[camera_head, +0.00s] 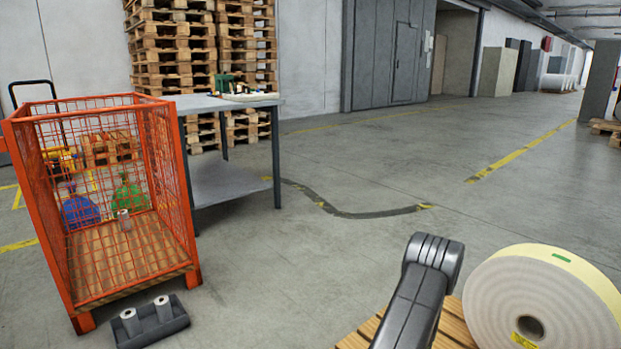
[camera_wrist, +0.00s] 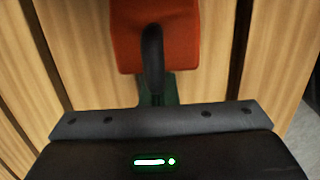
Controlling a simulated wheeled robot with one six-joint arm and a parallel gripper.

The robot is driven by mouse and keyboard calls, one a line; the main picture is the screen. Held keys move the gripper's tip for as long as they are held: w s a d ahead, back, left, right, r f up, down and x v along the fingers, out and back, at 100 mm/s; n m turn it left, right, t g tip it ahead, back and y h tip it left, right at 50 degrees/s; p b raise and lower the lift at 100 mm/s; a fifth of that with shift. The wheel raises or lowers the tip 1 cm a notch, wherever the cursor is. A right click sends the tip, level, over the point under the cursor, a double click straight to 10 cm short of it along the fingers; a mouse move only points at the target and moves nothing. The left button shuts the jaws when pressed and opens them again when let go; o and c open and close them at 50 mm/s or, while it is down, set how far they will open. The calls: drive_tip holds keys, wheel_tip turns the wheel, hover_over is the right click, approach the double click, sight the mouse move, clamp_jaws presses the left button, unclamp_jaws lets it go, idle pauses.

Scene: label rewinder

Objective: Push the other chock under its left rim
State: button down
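A large cream roll (camera_head: 545,300) rests on a wooden pallet (camera_head: 360,337) at the lower right in the head view. In the wrist view an orange-red block (camera_wrist: 183,35), which looks like a chock, lies on wooden slats. A black curved handle (camera_wrist: 153,60) stands at its near side. My gripper (camera_wrist: 160,122) shows as a dark bar across the lower wrist view, just short of the block. Its fingers are not clearly seen, so I cannot tell open from shut or whether it touches the handle. The head view shows no chock; the roll's lower rim is cut off there.
An orange mesh cage (camera_head: 180,190) stands at the left, with a dark tray (camera_head: 165,335) of small rolls before it. A grey table (camera_head: 225,185) and pallet stacks (camera_head: 175,50) stand behind. The middle floor is clear, with a dark strip (camera_head: 370,214) on it.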

drive_tip(key=shift+s+d+f, duration=0.1)
drive_tip(key=shift+s+d, duration=0.05)
drive_tip(key=shift+s, duration=0.25)
drive_tip(key=shift+s+d+f, duration=0.1)
drive_tip(key=shift+s+d, duration=0.35)
drive_tip(key=shift+s, duration=0.4)
drive_tip(key=shift+s+d, duration=0.85)
drive_tip(key=shift+s, duration=0.1)
drive_tip(key=shift+w+a+r+p, duration=0.3)
drive_tip(key=shift+w+r+p, duration=0.15)
drive_tip(key=shift+w, duration=0.05)
drive_tip(key=shift+w+a+r+p, duration=0.3)
drive_tip(key=shift+w+r+p, duration=0.1)
drive_tip(key=shift+w+p, duration=0.1)
drive_tip(key=shift+w+a+r+p, duration=0.3)
drive_tip(key=shift+w+a, duration=0.2)
drive_tip(key=shift+w, duration=0.15)
wheel_tip(320, 180, up, 8)
drive_tip(key=p, duration=0.6)
